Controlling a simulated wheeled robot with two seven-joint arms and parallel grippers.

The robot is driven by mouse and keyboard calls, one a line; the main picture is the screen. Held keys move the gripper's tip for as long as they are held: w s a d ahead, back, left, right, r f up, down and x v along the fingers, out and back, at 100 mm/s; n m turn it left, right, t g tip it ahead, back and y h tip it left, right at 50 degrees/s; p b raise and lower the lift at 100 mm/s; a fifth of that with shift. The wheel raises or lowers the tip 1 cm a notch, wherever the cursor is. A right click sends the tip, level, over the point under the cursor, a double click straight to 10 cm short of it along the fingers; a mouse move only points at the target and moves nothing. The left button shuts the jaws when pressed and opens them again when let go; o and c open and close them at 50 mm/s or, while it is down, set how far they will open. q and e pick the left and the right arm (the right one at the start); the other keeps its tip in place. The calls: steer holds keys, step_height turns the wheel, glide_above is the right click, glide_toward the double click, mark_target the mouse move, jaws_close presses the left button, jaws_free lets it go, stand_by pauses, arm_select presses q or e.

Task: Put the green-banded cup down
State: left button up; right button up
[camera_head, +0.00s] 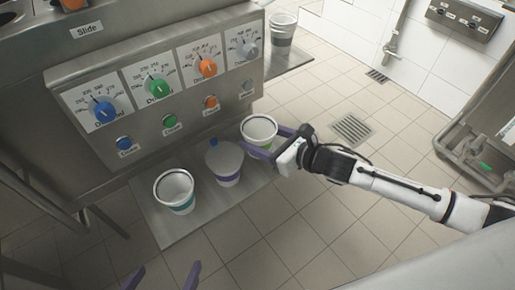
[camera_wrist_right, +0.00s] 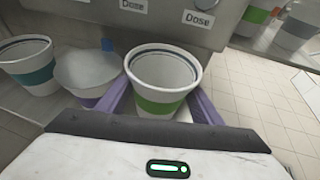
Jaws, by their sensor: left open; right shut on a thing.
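The green-banded cup (camera_head: 259,130) is upright and open-topped, at the right end of the steel shelf (camera_head: 160,228) below the dispenser. My right gripper (camera_head: 261,139) is shut around it, with its purple fingers on either side. In the right wrist view the cup (camera_wrist_right: 160,103) sits between the fingers, its inside pale and empty-looking. Its base is hidden, so I cannot tell whether it touches the shelf. My left gripper (camera_head: 163,277) is open and empty at the bottom edge of the head view, only its purple fingertips showing.
A purple-banded cup with a grey cover (camera_head: 224,158) stands close left of the held cup. A teal-banded cup (camera_head: 174,190) stands further left. The dispenser (camera_head: 165,85) with coloured knobs rises behind. Another cup (camera_head: 283,32) stands beyond it. Tiled floor is open at the right.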

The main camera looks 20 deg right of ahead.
step_height(320, 180, down, 3)
steer(key=shift+r+b, duration=0.1)
steer(key=shift+b, duration=0.4)
steer(key=shift+f, duration=0.25)
steer(key=shift+f, duration=0.2)
steer(key=o, duration=1.1)
